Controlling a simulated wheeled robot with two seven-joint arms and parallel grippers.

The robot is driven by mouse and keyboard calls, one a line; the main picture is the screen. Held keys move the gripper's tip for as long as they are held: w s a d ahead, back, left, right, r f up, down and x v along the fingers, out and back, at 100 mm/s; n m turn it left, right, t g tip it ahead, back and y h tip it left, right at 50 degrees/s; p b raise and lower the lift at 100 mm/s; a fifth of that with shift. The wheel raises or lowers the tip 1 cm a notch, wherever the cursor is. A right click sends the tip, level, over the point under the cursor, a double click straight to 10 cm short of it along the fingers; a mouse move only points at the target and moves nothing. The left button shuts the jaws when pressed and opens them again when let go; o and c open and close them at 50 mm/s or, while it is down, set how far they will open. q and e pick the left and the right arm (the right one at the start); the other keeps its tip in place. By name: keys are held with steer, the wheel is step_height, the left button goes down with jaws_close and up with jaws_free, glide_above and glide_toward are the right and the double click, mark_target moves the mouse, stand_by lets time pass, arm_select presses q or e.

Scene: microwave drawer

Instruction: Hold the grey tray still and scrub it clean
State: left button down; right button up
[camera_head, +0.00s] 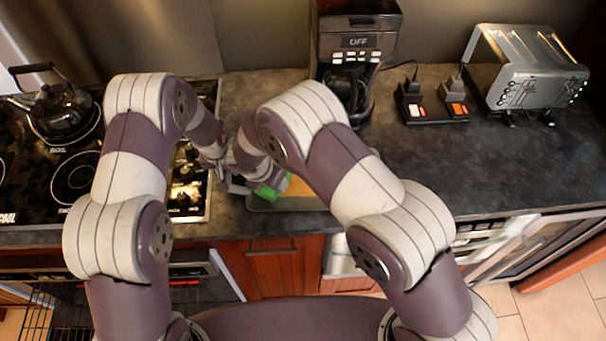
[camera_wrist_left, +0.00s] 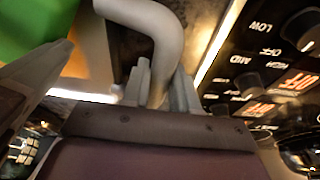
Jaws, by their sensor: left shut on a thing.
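The grey tray (camera_head: 303,205) lies on the dark counter near its front edge, partly hidden by my right arm. A tan patch shows on its surface. My left gripper (camera_head: 226,183) is at the tray's left end. In the left wrist view its fingers (camera_wrist_left: 160,88) are closed on a curved grey handle (camera_wrist_left: 152,22). A green scrubber (camera_head: 270,190) is at the tray's left part, and it also fills the upper left of the left wrist view (camera_wrist_left: 28,28). My right gripper (camera_head: 256,178) is right at the scrubber; its fingers are mostly hidden, so its grip is unclear.
The stove (camera_head: 50,185) with a kettle (camera_head: 62,112) and knobs is close on the left. A coffee maker (camera_head: 358,45) stands behind the tray. A black switch box (camera_head: 430,105) and a toaster (camera_head: 530,75) are at the back right. The right counter is clear.

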steer(key=shift+f, duration=0.65)
stand_by(0.7)
